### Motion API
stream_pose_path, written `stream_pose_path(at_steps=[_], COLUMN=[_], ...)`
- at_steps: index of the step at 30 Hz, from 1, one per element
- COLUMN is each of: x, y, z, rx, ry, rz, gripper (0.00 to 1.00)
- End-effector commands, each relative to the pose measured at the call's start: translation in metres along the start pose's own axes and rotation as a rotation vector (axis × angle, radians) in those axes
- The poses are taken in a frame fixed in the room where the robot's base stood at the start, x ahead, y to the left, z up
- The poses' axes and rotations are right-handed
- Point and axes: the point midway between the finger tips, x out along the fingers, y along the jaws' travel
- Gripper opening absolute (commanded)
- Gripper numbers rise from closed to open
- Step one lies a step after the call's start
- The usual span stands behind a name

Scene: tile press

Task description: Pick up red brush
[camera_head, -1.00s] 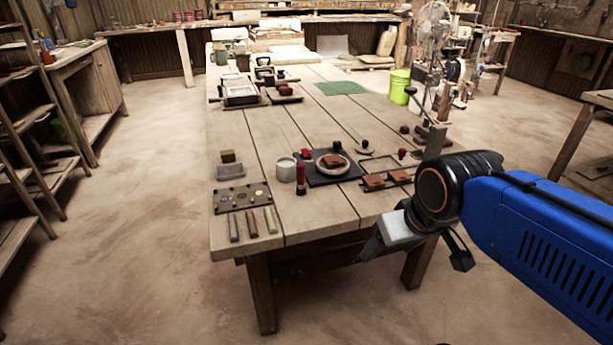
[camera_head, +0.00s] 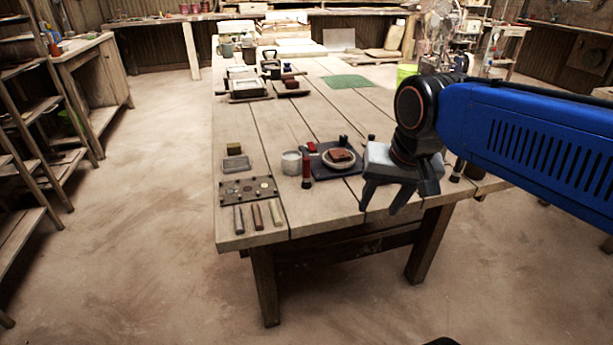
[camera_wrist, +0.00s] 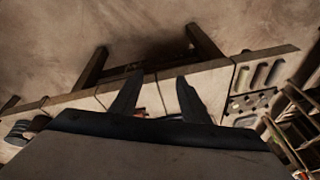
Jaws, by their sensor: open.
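An upright red item with a dark lower end, seemingly the red brush (camera_head: 306,170), stands on the wooden table (camera_head: 262,130). It is just right of a pale round pot (camera_head: 291,163) and at the left edge of a dark square mat (camera_head: 325,173). My gripper (camera_head: 384,206) is open and empty at the table's front edge, right of the brush and nearer me, fingers pointing down. In the wrist view my gripper (camera_wrist: 158,80) shows two spread fingers with the table front behind them. A small red patch shows between the fingers there; I cannot tell what it is.
On the mat is a round dish (camera_head: 338,159) with a brown block. Left of the pot lie a dark plate with round marks (camera_head: 248,189) and several short bars (camera_head: 257,217). Trays (camera_head: 248,87) stand farther back. The middle of the table is mostly clear.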

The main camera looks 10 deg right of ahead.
Motion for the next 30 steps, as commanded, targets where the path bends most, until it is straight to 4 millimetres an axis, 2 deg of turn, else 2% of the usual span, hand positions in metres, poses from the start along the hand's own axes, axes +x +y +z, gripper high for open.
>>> stream_pose_path(at_steps=[1, 9, 21, 25, 30], x=[-0.005, -0.029, -0.038, -0.036, -0.035], y=[-0.009, -0.057, -0.138, -0.161, -0.177], z=[-0.014, -0.079, -0.165, -0.185, -0.199], rx=[0.055, 0.405, 0.915, 1.049, 1.154], ry=[-0.017, -0.101, -0.177, -0.186, -0.186], rz=[0.005, 0.053, 0.189, 0.237, 0.275], gripper=[0.42, 0.42, 0.42, 0.42, 0.42])
